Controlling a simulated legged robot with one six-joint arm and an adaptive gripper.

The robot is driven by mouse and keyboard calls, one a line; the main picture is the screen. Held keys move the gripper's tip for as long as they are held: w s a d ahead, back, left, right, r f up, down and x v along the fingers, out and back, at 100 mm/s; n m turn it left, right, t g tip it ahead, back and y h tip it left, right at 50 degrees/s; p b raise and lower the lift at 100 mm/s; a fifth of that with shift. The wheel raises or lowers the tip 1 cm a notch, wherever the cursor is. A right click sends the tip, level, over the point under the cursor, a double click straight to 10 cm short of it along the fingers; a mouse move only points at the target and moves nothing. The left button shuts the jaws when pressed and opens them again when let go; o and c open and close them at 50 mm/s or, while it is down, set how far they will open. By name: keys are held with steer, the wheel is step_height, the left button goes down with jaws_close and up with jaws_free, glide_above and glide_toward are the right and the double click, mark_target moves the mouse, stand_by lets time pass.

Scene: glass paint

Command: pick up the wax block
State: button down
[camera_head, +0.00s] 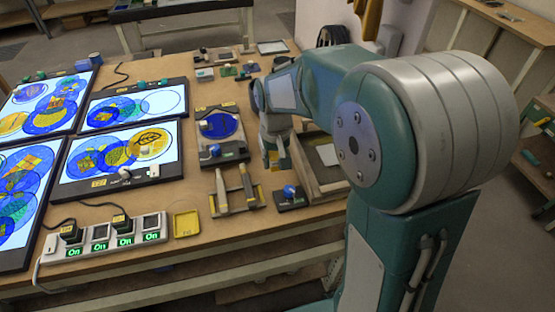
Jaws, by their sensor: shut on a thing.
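My gripper (277,155) points down over the workbench, between the blue round plate device and the wooden tray. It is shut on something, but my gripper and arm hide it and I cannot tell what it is. I cannot pick out the wax block with certainty in this view. A flat yellow square piece (186,224) lies on the bench by the power strip, and I cannot tell whether it is wax.
Lit panels with painted glass circles (121,152) fill the left. A power strip (106,236) lies in front. The blue round plate device (220,130), tools on a rest (234,190), a blue-knobbed stand (291,194) and a wooden tray (329,183) crowd around my gripper.

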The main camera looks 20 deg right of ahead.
steer(key=s+a+r, duration=0.3)
steer(key=s, duration=0.4)
steer(key=shift+s+a+r, duration=0.2)
steer(key=shift+s+r, duration=0.1)
steer(key=shift+s, duration=0.05)
steer(key=c, duration=0.9)
jaws_free()
steer(key=c, duration=0.4)
